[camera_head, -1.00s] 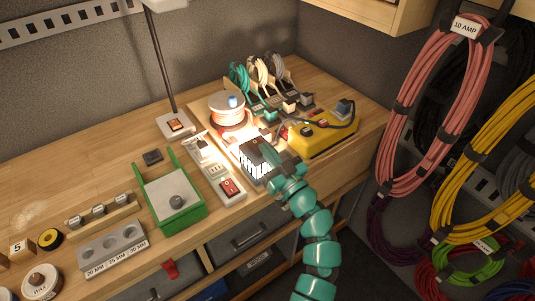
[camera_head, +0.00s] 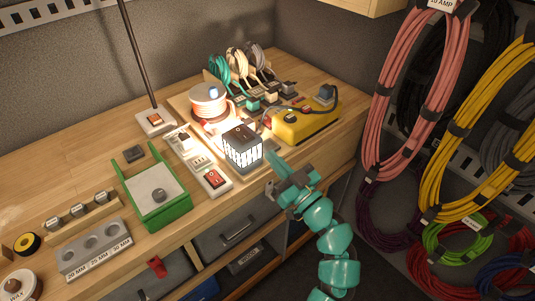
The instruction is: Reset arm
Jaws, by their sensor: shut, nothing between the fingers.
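My gripper (camera_head: 279,172) and teal arm (camera_head: 325,240) are in the lower right half of the head view. The gripper is shut and empty, near the front edge of the wooden bench (camera_head: 95,172). Its tip is a short way right of a dark-topped box with glowing white sides (camera_head: 242,148), apart from it as far as I can see. The arm bends up from the bottom of the picture.
A power strip with a red switch (camera_head: 213,180) and a green tray (camera_head: 160,195) lie left of the box. A yellow unit (camera_head: 306,122) sits behind the gripper. Pink cords (camera_head: 418,90) and yellow cords (camera_head: 482,130) hang at right. Drawers (camera_head: 237,232) are below.

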